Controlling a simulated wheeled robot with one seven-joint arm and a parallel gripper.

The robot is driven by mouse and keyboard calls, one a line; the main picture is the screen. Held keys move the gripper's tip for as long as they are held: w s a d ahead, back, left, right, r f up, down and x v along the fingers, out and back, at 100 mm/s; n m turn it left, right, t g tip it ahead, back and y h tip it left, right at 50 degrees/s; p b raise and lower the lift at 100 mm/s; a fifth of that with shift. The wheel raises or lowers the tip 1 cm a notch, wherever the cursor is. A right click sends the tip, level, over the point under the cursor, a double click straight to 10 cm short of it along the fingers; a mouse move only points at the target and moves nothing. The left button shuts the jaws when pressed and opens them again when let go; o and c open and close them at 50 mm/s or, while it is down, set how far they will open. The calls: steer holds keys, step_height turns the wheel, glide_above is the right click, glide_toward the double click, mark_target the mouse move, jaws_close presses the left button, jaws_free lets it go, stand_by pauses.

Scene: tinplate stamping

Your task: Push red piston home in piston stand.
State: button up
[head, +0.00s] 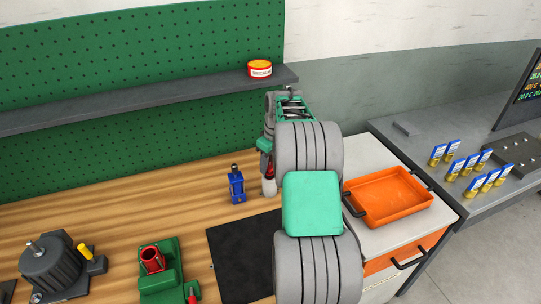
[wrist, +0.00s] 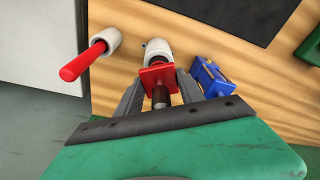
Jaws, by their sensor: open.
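In the wrist view my gripper (wrist: 159,92) is open, its two grey fingers on either side of a red part with a square plate (wrist: 158,76) and a dark rod. A pale grey cylinder (wrist: 157,50) stands just beyond that plate. To the left, a red rod (wrist: 83,62) ends at a second pale cylinder (wrist: 105,39). I cannot tell which red part is the piston, or how deep it sits. In the head view my arm hides most of this spot; a bit of red (head: 270,171) shows above a pale cylinder (head: 268,187).
A blue fixture (head: 237,185) stands close beside the gripper. A black mat (head: 243,250) lies in front. A green casting with a red cylinder (head: 152,259) and a grey motor (head: 54,264) are at the front left. An orange tray (head: 388,221) is at right; a shelf (head: 150,98) runs behind.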

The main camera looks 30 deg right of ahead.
jaws_close()
stand_by(0.4)
steer(key=shift+r, duration=0.1)
steer(key=shift+r+p, duration=0.5)
steer(key=shift+r, duration=0.35)
